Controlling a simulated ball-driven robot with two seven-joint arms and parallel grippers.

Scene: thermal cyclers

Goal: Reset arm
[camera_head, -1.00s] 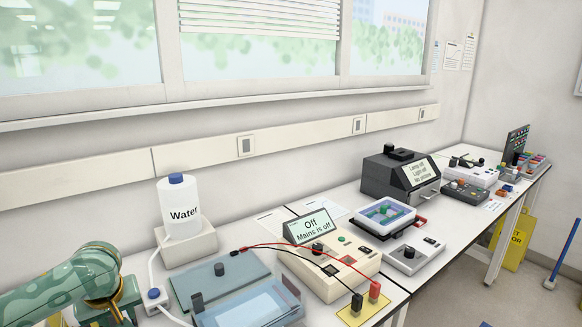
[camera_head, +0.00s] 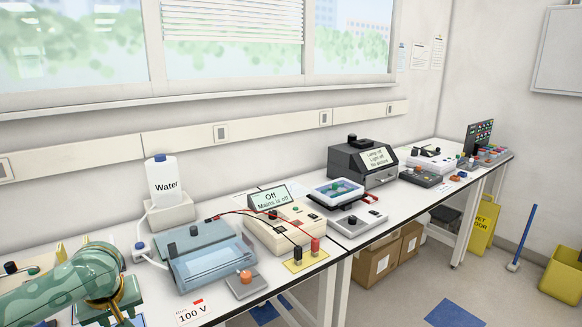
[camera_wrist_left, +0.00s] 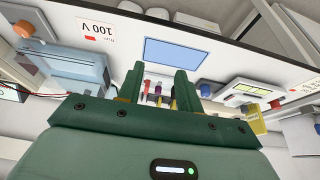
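My left arm (camera_head: 62,288), green with a brass-coloured joint, comes in at the lower left of the head view. Its gripper there is partly cut off by the bottom edge. In the left wrist view the two green fingers of my left gripper (camera_wrist_left: 160,88) stand apart. Small red, purple and yellow items (camera_wrist_left: 158,92) show in the gap, seemingly beyond the fingers; none looks gripped. My right gripper is in neither view.
The bench holds a white water bottle (camera_head: 165,182), a blue-lidded tank (camera_head: 207,258), a power supply reading Off (camera_head: 285,228) with red and black leads, and a dark lamp box (camera_head: 362,165). Boxes (camera_head: 378,262) stand beneath.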

